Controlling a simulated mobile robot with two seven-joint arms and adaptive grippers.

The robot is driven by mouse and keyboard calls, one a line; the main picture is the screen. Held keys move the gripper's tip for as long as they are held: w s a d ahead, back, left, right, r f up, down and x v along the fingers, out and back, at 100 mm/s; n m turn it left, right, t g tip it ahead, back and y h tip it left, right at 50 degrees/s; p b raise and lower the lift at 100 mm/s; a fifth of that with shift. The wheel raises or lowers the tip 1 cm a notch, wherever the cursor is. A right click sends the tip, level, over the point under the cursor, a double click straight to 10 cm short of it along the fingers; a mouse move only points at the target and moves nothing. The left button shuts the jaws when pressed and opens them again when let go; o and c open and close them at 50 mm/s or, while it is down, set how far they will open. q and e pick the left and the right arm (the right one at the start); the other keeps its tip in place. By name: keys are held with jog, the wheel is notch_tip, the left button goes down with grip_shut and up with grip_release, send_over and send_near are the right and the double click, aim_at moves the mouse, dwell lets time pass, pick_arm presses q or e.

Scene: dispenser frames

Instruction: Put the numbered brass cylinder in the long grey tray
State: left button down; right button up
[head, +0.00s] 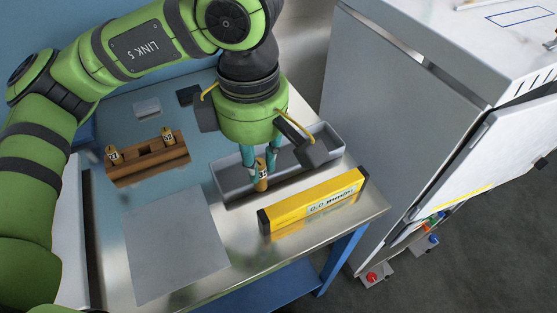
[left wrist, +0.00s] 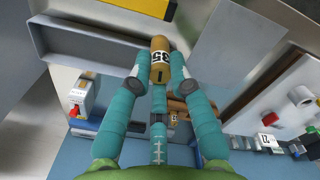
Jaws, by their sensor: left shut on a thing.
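My left gripper (head: 260,160) points down over the long grey tray (head: 232,190) and is shut on a brass cylinder (head: 261,183). The cylinder is roughly upright, with a white label bearing dark digits. In the left wrist view the cylinder (left wrist: 159,46) is between the fingertips of the gripper (left wrist: 158,72), and the tray (left wrist: 85,42) lies beside it. In the head view the cylinder overlaps the tray's near side; I cannot tell how high it is or whether it touches the tray. My right gripper is not in view.
A wooden rack (head: 148,172) at the left holds two more labelled brass cylinders (head: 114,155) (head: 168,136). A yellow spirit level (head: 313,201) lies just in front of the tray. A flat grey plate (head: 175,245) is at the front left. A white cabinet (head: 410,110) stands at the right.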

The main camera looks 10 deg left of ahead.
pick_arm(q)
jog(key=d+n, duration=0.1)
jog(key=n, duration=0.1)
jog(key=p, duration=0.4)
send_over(246, 176)
notch_tip(246, 176, down, 6)
notch_tip(246, 176, down, 4)
jog(key=shift+a+f+p, duration=0.1)
jog(key=shift+p, duration=0.6)
jog(key=shift+f+b, duration=0.35)
jog(key=c, duration=1.1)
grip_release()
jog(key=shift+c, duration=0.2)
jog(key=shift+r, duration=0.1)
